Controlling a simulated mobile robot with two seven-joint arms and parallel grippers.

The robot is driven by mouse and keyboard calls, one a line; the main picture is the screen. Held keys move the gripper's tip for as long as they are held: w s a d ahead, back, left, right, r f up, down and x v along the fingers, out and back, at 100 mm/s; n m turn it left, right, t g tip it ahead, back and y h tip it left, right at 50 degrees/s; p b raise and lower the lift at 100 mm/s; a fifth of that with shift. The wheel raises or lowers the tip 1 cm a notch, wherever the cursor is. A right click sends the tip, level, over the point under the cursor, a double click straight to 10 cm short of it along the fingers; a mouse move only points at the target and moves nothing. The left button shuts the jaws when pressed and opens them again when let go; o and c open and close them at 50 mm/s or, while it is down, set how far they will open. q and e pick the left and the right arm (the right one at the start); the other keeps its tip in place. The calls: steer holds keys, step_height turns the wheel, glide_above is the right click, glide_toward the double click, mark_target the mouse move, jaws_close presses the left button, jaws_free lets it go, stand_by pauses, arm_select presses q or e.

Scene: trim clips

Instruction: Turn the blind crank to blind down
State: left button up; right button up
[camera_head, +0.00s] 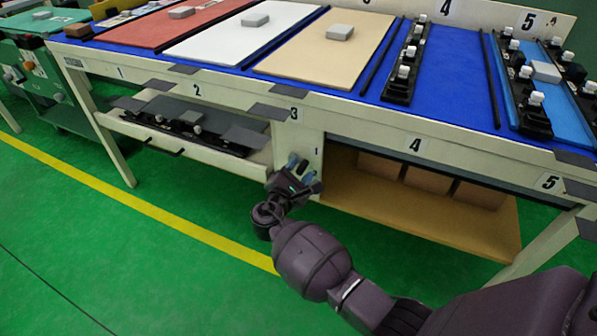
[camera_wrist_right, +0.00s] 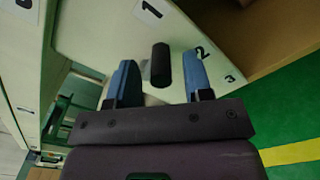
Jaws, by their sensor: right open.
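The crank's black handle (camera_wrist_right: 160,65) shows in the right wrist view, standing out from a pale panel (camera_wrist_right: 185,30) marked with numbers. My right gripper (camera_wrist_right: 158,80) is open, with its two blue fingers on either side of the handle and gaps visible between. In the head view my right gripper (camera_head: 301,168) is at the pale post between the drawer and the open shelf; it hides most of the crank there. The bay under the number 4 stands open, with brown boxes (camera_head: 432,178) visible inside. My left gripper is not in view.
The workbench's front rail (camera_head: 350,118) runs above my right gripper. A drawer (camera_head: 190,135) with dark parts stands open to the left. The wooden shelf (camera_head: 400,212) sticks out to the right. Green floor (camera_head: 150,260) in front is clear.

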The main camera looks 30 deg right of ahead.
steer(key=p+v, duration=0.1)
steer(key=v, duration=0.5)
steer(key=shift+a+r+p, duration=0.15)
steer(key=shift+p, duration=0.25)
steer(key=shift+s+a, duration=0.45)
